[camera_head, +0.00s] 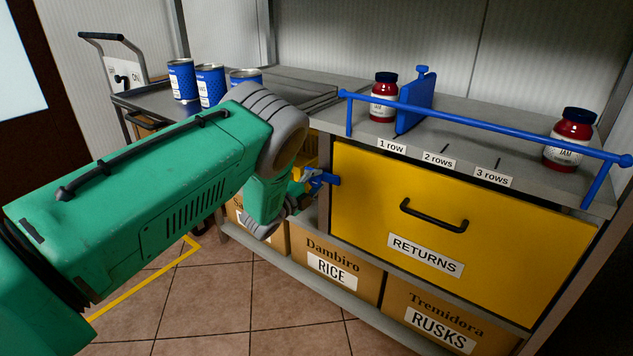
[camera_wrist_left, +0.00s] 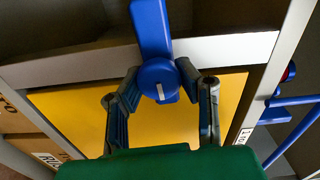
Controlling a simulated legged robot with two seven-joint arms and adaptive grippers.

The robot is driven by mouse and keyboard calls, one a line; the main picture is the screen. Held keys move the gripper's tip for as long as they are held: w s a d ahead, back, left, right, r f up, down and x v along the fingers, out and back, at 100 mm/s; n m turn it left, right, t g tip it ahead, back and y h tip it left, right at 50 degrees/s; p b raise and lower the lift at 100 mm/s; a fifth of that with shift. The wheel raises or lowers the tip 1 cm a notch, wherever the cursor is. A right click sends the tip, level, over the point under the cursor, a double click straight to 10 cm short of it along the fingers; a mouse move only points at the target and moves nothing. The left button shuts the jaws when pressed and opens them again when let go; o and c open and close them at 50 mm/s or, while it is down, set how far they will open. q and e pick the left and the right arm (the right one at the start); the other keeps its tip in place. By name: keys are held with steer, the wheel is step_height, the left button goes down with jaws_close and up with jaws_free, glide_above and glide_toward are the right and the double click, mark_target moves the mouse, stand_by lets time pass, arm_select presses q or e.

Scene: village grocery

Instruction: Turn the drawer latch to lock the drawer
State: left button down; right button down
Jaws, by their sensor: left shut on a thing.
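The blue drawer latch (camera_head: 326,178) sits at the upper left edge of the yellow drawer (camera_head: 355,205) labelled RETURNS, which looks closed. In the left wrist view, the latch (camera_wrist_left: 150,28) has a round hub with a white mark and a bar pointing up the picture, across the grey post and away from the yellow drawer front (camera_wrist_left: 75,110). My left gripper (camera_wrist_left: 158,78) is shut on the latch, with a finger on either side of its hub. In the head view, my left gripper (camera_head: 303,192) is partly hidden by my wrist. My right gripper is not in view.
A blue rail (camera_head: 480,124) runs above the drawer, with jam jars (camera_head: 569,141) and a blue divider (camera_head: 416,103) behind it. Boxes of rice (camera_head: 335,266) and rusks (camera_head: 440,318) sit below. Blue cans (camera_head: 210,86) stand at the left.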

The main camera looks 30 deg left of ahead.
arm_select(q)
steer(key=shift+s+f+m, duration=0.25)
steer(key=shift+f+m, duration=0.15)
steer(key=shift+m, duration=0.1)
steer(key=c, duration=1.1)
jaws_free()
steer(key=shift+w+r, duration=0.1)
steer(key=s, duration=0.8)
steer(key=s+a, duration=0.1)
steer(key=s, duration=0.3)
